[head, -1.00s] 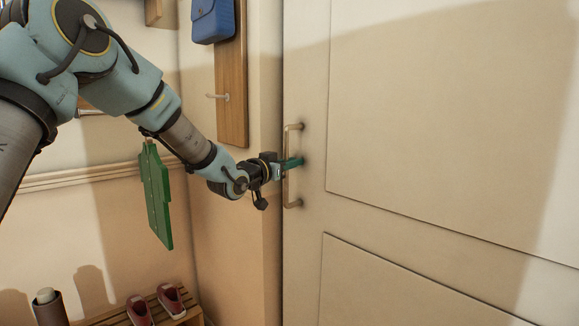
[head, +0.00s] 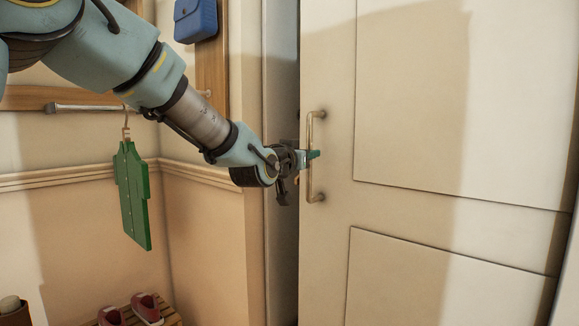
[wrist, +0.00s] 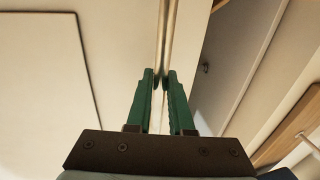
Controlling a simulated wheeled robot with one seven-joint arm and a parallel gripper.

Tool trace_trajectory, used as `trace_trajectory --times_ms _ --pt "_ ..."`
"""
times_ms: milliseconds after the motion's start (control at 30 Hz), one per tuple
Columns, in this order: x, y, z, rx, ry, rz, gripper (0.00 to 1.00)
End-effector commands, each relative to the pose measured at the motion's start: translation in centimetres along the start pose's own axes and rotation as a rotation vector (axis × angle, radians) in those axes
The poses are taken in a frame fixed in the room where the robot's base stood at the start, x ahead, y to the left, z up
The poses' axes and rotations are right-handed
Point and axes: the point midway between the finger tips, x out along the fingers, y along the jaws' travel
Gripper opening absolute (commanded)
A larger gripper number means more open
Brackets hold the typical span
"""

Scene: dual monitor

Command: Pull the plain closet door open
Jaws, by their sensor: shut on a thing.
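The plain closet door (head: 400,210) is cream with raised panels and stands slightly ajar. A dark gap shows along its left edge in the head view. Its upright bar handle (head: 312,185) is on the left side of the door. My gripper (head: 312,154) is shut on the handle bar at about its middle. In the wrist view the green fingers of my gripper (wrist: 160,75) close around the handle (wrist: 168,45), and the door (wrist: 50,80) fills the left side.
A green shirt-shaped piece (head: 133,195) hangs on the left wall. Red shoes (head: 146,308) sit on a slatted rack at lower left. A blue bag (head: 196,18) hangs near the top. The wall and door frame (head: 254,230) are just left of the door.

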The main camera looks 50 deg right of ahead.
Motion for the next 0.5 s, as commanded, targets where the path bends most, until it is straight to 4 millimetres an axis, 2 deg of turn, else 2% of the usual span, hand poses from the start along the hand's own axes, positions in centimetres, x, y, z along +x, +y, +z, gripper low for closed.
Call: trace_trajectory --times_ms 33,500 --pt "-0.3 2.9 0.7 0.002 0.005 0.021 0.00" --pt "-3.8 19.4 -0.5 -0.004 0.003 0.022 0.00"
